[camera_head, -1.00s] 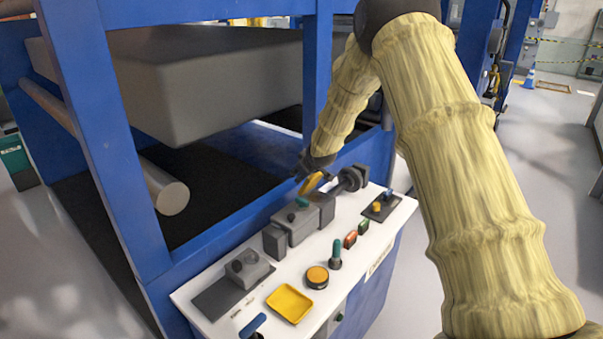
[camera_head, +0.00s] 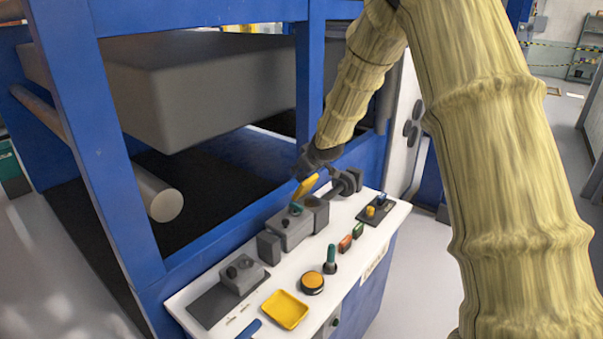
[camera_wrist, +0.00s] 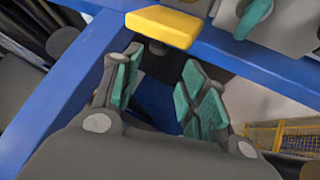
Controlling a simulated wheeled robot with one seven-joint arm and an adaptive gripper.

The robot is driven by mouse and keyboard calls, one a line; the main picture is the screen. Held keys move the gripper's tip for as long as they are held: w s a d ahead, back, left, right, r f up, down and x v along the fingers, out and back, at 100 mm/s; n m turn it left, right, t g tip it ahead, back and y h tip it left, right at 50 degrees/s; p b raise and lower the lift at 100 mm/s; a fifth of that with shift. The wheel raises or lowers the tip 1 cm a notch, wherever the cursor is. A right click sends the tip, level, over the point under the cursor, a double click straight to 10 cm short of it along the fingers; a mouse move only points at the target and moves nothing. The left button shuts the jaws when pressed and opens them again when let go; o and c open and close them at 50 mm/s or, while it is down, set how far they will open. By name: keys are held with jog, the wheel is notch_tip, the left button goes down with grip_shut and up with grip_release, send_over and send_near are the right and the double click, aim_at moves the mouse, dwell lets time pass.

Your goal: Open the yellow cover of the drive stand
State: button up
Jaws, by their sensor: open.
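The yellow cover (camera_head: 306,186) of the drive stand is a small flat piece, tilted up at the far end of a grey box (camera_head: 290,228) on the white panel. In the wrist view the cover (camera_wrist: 163,26) lies just beyond my fingertips, with a dark stub below it. My gripper (camera_wrist: 160,82) is open, with green pads apart and nothing between them. In the head view my gripper (camera_head: 312,163) is dark and small, right behind the cover; its fingers are hard to make out. I cannot tell whether it touches the cover.
The white panel (camera_head: 243,318) carries a yellow tray (camera_head: 285,309), an orange button (camera_head: 312,283), a green-topped lever (camera_head: 330,260) and a dark knob (camera_head: 348,181) close to my gripper.

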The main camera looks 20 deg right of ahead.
jog(key=shift+v, duration=0.95)
jog(key=shift+c, duration=0.4)
jog(key=shift+d, duration=0.1)
jog(key=c, duration=0.3)
jog(key=s+d+f+m, duration=0.1)
jog(key=d+m, duration=0.1)
jog(key=s+d+f+m+b, duration=0.1)
jog(key=s+d+m, duration=0.1)
jog(key=m, duration=0.1)
jog(key=s+d+f+m+b, duration=0.1)
jog(key=d+m, duration=0.2)
jog(key=shift+s+f+g, duration=0.2)
jog(key=shift+g, duration=0.2)
grip_shut()
jog(key=s+d+f+m+t+y+b, duration=0.1)
jog(key=s+f+m+t+y+b, duration=0.1)
jog(key=m, duration=1.1)
jog(key=s+d+f+m+t+y+b, duration=0.1)
jog(key=s+f+m+y+b, duration=0.4)
jog(key=m, duration=0.8)
jog(key=shift+d+t, duration=0.4)
jog(key=shift+t, duration=0.5)
